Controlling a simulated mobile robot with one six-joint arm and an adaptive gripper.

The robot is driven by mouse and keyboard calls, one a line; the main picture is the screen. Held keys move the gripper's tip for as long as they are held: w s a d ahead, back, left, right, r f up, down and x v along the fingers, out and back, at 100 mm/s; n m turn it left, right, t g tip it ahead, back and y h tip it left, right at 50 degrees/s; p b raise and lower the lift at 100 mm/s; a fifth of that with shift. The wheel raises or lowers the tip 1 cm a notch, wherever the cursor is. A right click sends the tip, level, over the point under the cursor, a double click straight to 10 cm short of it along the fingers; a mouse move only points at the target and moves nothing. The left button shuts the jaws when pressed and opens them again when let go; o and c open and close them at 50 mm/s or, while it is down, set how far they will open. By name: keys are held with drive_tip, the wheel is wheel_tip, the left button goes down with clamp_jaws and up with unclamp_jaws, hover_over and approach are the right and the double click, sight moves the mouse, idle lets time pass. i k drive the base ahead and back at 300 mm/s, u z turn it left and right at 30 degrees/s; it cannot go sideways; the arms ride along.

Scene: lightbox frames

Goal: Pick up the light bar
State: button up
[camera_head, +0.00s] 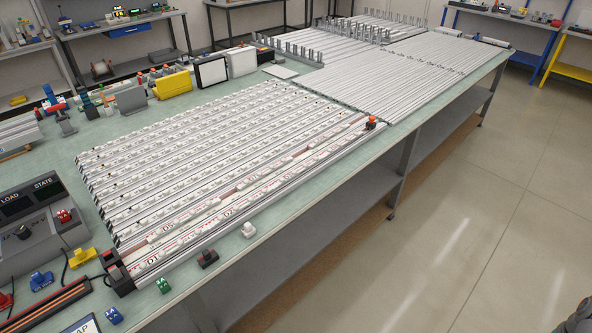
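Many long, pale light bars (215,150) lie side by side in a slanted block on the pale green table (255,258). They carry rows of small white blocks. The nearest rows (230,215) have red markings and lettering. A black end piece (117,272) sits at their near left end, and a black piece with an orange-red top (371,122) at their right end. Several bars look alike, so I cannot tell which one is meant. My gripper is not in view. A dark shape shows at the bottom right corner, too cut off to identify.
More plain bars (400,75) cover the table's far part, with upright grey pegs at the back. A grey control box (38,215), coloured clips and cables crowd the near left. Yellow and white-framed panels stand behind. The floor (480,200) at right is clear.

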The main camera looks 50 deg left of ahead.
sight(286, 179)
drive_tip(key=u, duration=0.1)
drive_tip(key=k, duration=1.05)
drive_tip(key=u, duration=1.75)
drive_tip(key=i, duration=0.95)
drive_tip(key=u, duration=0.05)
